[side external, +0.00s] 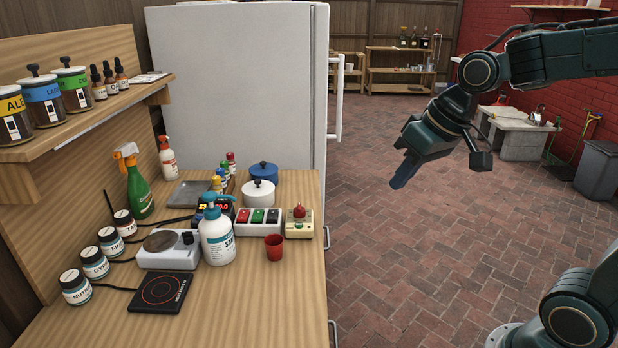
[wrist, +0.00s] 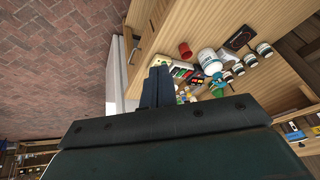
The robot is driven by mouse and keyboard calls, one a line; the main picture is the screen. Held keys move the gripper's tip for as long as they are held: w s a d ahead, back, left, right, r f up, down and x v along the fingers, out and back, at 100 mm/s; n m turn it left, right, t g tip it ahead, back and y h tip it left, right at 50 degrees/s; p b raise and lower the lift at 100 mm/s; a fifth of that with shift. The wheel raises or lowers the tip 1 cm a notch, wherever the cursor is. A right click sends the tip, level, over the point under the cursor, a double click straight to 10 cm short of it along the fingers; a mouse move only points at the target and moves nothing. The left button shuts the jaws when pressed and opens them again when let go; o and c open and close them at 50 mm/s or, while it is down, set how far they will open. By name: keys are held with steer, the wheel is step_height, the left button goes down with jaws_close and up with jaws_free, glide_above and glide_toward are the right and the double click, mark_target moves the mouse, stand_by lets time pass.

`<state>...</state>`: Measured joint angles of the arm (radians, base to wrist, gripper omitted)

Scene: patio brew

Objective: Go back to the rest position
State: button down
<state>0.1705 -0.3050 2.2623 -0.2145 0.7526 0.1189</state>
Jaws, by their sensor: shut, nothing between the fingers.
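My gripper (side external: 396,185) hangs in the air over the brick floor, to the right of the wooden counter and clear of it. Its fingers are together and hold nothing, pointing down and to the left in the side view. In the wrist view the closed fingers (wrist: 157,87) show at the centre, with the counter and its items beyond them. My arm reaches in from the right edge of the side view.
The counter (side external: 290,325) carries a red cup (side external: 274,248), a white pump bottle (side external: 217,238), a switch box (side external: 258,221), a hot plate (side external: 162,291) and several jars. A white fridge (side external: 235,80) stands behind. The brick floor (side external: 400,270) around my gripper is clear.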

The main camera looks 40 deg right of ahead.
steer(key=s+n+h, duration=0.1)
steer(key=s, duration=1.1)
steer(key=shift+s+a+f, duration=0.15)
steer(key=shift+a, duration=0.2)
